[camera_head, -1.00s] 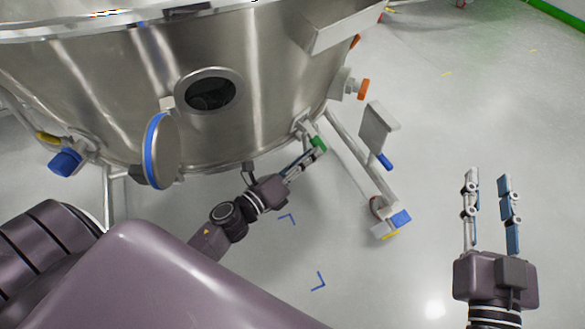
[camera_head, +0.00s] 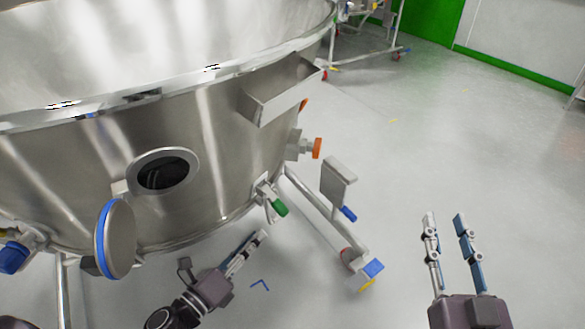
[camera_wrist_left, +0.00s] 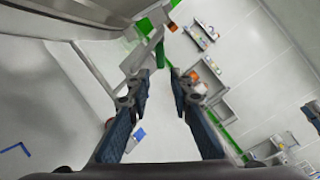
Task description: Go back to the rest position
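The steel vessel (camera_head: 235,150) fills the left of the head view. A green-handled valve (camera_head: 279,208) sits low on its side. My left gripper (camera_head: 262,235) is below and left of this green handle, apart from it. In the left wrist view the two fingers of my left gripper (camera_wrist_left: 160,80) are spread with nothing between them, and the green handle (camera_wrist_left: 160,55) shows beyond the tips. My right gripper (camera_head: 445,216) is open and empty over bare floor at the right, pointing away from me.
The vessel's round port (camera_head: 165,172) has its blue-rimmed cover (camera_head: 117,240) hanging open. An orange knob (camera_head: 317,148) and a grey plate (camera_head: 338,184) stick out at the right. A frame leg with a blue-marked caster (camera_head: 373,267) stands between my grippers. Floor on the right is clear.

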